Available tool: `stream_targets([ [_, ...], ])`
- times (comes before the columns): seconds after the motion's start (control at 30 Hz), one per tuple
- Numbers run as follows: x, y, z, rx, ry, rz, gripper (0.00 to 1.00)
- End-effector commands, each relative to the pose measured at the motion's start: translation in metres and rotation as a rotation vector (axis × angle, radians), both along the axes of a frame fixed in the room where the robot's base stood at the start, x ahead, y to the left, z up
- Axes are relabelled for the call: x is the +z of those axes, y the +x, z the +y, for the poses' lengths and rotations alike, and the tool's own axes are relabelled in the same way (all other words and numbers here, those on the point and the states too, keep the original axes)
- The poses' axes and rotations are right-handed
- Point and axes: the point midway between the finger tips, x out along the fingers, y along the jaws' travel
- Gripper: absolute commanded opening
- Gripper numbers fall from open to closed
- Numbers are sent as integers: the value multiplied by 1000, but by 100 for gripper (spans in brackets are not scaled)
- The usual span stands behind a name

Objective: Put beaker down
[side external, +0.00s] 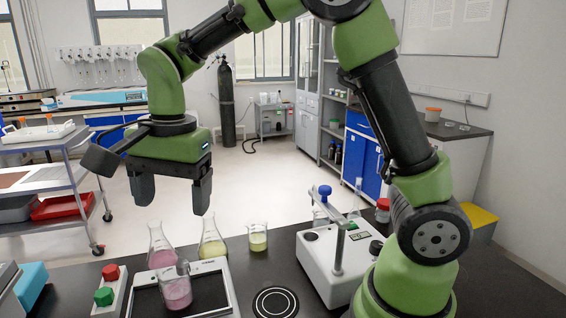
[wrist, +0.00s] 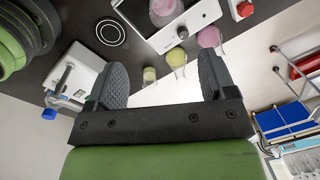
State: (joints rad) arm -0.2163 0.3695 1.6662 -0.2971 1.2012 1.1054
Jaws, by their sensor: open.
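My gripper (side external: 173,205) is open and empty, raised above the bench with its fingers pointing down; it also shows in the wrist view (wrist: 162,68). A beaker of pink liquid (side external: 177,291) stands upright on the black top of a flat white-edged device (side external: 222,283), below my gripper and nearer the camera. In the wrist view the pink beaker (wrist: 163,9) is at the top edge, partly cut off. A smaller beaker of yellow-green liquid (side external: 258,238) stands on the dark bench, right of my gripper; it also shows in the wrist view (wrist: 150,75). Neither beaker touches the fingers.
A pink conical flask (side external: 160,246) and a yellow-green one (side external: 212,243) stand behind the flat device. A white stirrer with a rod stand (side external: 330,258) is to the right. A ringed black disc (side external: 275,302) is clear. Red and green buttons (side external: 107,285) sit at left.

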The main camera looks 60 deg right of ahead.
Motion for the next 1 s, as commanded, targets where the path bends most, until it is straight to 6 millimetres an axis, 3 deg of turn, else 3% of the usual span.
stream_targets([
  [0.03, 17, -12, -7, 57, 13, -50, 77],
  [0.2, 58, -64, -26, 316, 23, -233, 77],
  [0.33, 71, -106, -37, 508, -20, -380, 77],
  [0.5, 71, -148, -44, 704, -107, -531, 77],
  [0.7, 65, -168, -46, 814, -178, -607, 77],
  [1.0, 64, -170, -46, 827, -185, -612, 77],
])
